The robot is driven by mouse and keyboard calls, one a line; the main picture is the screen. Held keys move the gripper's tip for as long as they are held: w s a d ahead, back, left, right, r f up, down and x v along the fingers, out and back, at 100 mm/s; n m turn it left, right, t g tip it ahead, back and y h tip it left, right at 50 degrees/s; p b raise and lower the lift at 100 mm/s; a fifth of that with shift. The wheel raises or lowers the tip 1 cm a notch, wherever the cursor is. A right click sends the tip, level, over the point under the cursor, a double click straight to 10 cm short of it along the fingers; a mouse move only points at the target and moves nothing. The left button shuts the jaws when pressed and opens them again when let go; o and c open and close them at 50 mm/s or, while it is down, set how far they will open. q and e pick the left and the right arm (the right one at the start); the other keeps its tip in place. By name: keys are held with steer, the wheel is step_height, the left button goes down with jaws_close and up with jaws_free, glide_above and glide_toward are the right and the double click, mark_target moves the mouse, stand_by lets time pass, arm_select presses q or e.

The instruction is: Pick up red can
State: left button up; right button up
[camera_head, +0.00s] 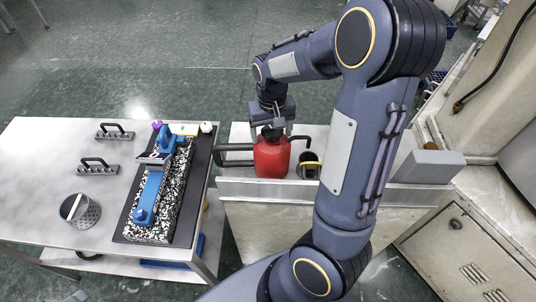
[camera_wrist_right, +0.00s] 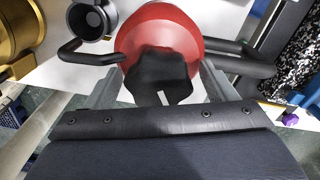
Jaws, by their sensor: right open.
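The red can (camera_head: 271,159) stands upright on the white bench, with a black spout to its left and a black handle or lever to its right. In the right wrist view the red can (camera_wrist_right: 160,32) shows from above with its black cap (camera_wrist_right: 160,75). My right gripper (camera_head: 273,128) is above the can, pointing down. Its grey fingers stand apart on either side of the black cap in the right wrist view (camera_wrist_right: 159,84). Whether they touch the cap cannot be told. My left gripper is not in view.
A dark cup with a yellow band (camera_head: 309,165) stands close right of the can. A grey box (camera_head: 432,166) is farther right. The left table (camera_head: 40,150) holds a speckled block with blue tools (camera_head: 155,185), black-handled blocks and a perforated metal cup (camera_head: 80,211).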

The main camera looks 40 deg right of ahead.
jaws_close()
steer(key=shift+r, duration=0.1)
steer(key=shift+r, duration=0.1)
stand_by(0.5)
